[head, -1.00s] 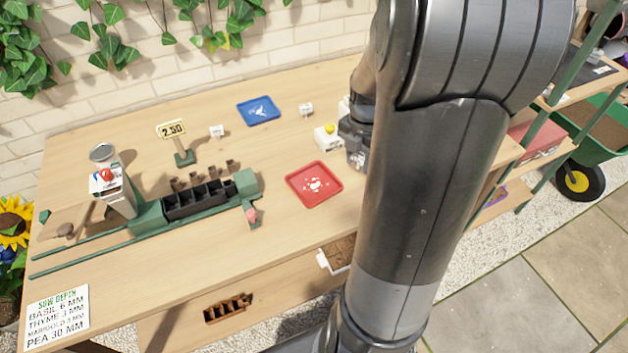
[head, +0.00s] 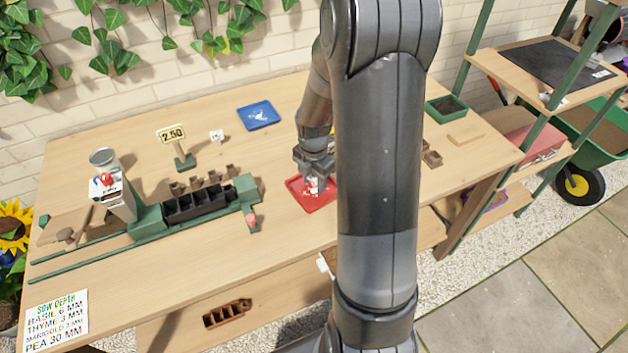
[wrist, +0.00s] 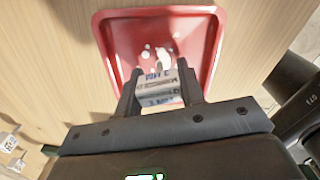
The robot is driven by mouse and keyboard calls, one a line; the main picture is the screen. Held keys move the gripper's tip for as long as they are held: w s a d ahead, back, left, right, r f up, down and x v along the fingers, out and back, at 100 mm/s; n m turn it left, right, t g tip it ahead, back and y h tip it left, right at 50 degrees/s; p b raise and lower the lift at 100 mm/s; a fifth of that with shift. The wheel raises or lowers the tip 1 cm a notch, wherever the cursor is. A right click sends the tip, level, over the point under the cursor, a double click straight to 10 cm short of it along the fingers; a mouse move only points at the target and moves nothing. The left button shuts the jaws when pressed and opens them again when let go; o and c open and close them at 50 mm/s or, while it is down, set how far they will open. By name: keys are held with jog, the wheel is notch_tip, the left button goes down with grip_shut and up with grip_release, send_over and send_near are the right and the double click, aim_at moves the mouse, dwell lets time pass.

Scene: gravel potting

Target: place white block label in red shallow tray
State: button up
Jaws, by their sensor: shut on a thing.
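The red shallow tray (head: 310,203) lies on the bench, partly hidden by my arm in the head view. In the wrist view the red tray (wrist: 108,52) fills the upper middle, with pale markings on its floor. My gripper (head: 314,180) is over the tray, pointing down. In the wrist view my gripper (wrist: 160,88) is shut on the white block label (wrist: 160,92), which shows dark lettering between the two fingers. The label is within the tray's outline; I cannot tell whether it touches the tray floor.
A blue tray (head: 258,115) lies farther back, with a small white label (head: 216,136) to its left. A green rack with black cells (head: 195,204) stands left of the red tray.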

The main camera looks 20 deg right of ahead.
jog(key=shift+f, duration=0.2)
jog(key=shift+f, duration=0.1)
jog(key=o, duration=1)
jog(key=shift+c, duration=0.2)
